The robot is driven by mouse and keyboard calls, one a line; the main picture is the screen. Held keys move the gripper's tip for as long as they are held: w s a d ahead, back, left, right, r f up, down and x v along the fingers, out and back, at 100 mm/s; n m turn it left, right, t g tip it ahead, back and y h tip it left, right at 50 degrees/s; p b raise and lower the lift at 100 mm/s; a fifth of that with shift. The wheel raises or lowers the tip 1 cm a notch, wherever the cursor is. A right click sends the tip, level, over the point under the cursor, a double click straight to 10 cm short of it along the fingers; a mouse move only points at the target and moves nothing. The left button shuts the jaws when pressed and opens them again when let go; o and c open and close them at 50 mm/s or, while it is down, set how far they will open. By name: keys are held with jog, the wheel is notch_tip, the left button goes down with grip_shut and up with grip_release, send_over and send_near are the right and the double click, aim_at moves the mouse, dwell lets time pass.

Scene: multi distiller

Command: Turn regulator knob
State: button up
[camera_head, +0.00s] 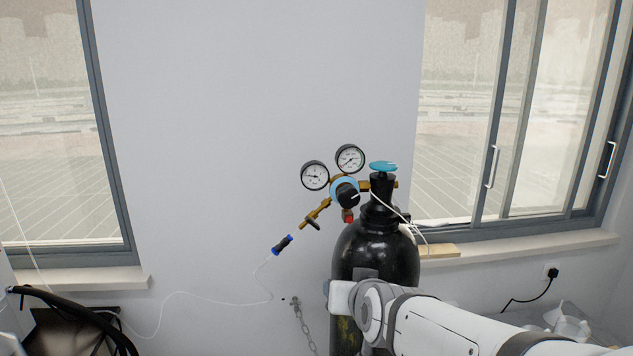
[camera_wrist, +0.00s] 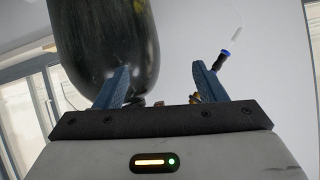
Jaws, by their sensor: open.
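The regulator knob (camera_head: 348,194) is black and sits on the front of the brass regulator (camera_head: 316,213), below two round gauges (camera_head: 315,175). The regulator is fixed to the neck of a black gas cylinder (camera_head: 375,250), which has a blue valve wheel (camera_head: 383,166) on top. My arm's end is low in front of the cylinder, below the knob. In the wrist view, my gripper (camera_wrist: 158,74) is open and empty, its two blue fingers apart. The cylinder (camera_wrist: 105,40) fills the upper left there, behind the left finger. The knob cannot be made out there.
A thin white hose with a black and blue connector (camera_head: 282,244) hangs left of the regulator; the connector also shows in the wrist view (camera_wrist: 222,58). A chain (camera_head: 304,325) hangs on the wall. Windows and sills (camera_head: 520,247) flank the clear wall.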

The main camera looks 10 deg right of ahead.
aim_at(349, 199)
jog(key=w+d+r+m+t+h+p, duration=0.1)
jog(key=w+r+m+t+h+p, duration=0.3)
jog(key=r, duration=0.9)
jog(key=shift+w+d+f+n+t+y+p, duration=0.1)
jog(key=shift+w+d+n+t+y+p, duration=0.2)
jog(key=shift+w, duration=1.1)
jog(key=shift+w+n+t+y+p, duration=0.1)
jog(key=shift+w+n+t+y, duration=0.3)
jog(key=shift+w, duration=0.95)
jog(key=shift+w+d+f+n+t+y+p, duration=0.1)
jog(key=shift+w+d+n+t+y+p, duration=0.2)
jog(key=shift+w, duration=1.1)
jog(key=shift+a, duration=0.15)
